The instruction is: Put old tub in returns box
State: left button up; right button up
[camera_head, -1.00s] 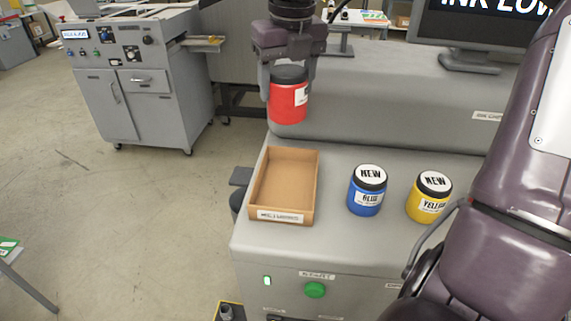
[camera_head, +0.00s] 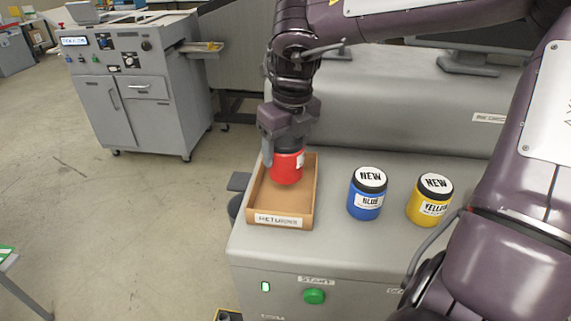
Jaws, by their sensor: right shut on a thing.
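The old tub (camera_head: 287,168) is red with a pale label, and its top is hidden between the fingers. My right gripper (camera_head: 283,150) is shut on it and points down. The tub is upright over the far half of the returns box (camera_head: 281,220), a shallow open cardboard tray with a "RETURNS" label on its front. I cannot tell whether the tub's base touches the box floor. The near part of the box is empty. My left gripper is not in view.
A blue tub (camera_head: 367,193) and a yellow tub (camera_head: 430,199), both with "NEW" lids, stand right of the box on the grey machine top (camera_head: 335,235). A green start button (camera_head: 314,296) is on the front. A grey cabinet (camera_head: 140,85) stands at the back left.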

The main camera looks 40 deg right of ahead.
aim_at(285, 167)
notch_tip(285, 167, down, 4)
jog(key=shift+a+f+p, duration=0.1)
jog(key=shift+a+p, duration=0.05)
jog(key=shift+p, duration=0.2)
jog(key=shift+f, duration=0.25)
jog(key=shift+f, duration=0.1)
jog(key=o, duration=1)
jog(key=shift+o, duration=0.2)
jog(key=r, duration=0.4)
jog(key=s+r+b, duration=0.1)
jog(key=r, duration=0.7)
jog(key=shift+s+r, duration=0.15)
jog(key=shift+s, duration=0.25)
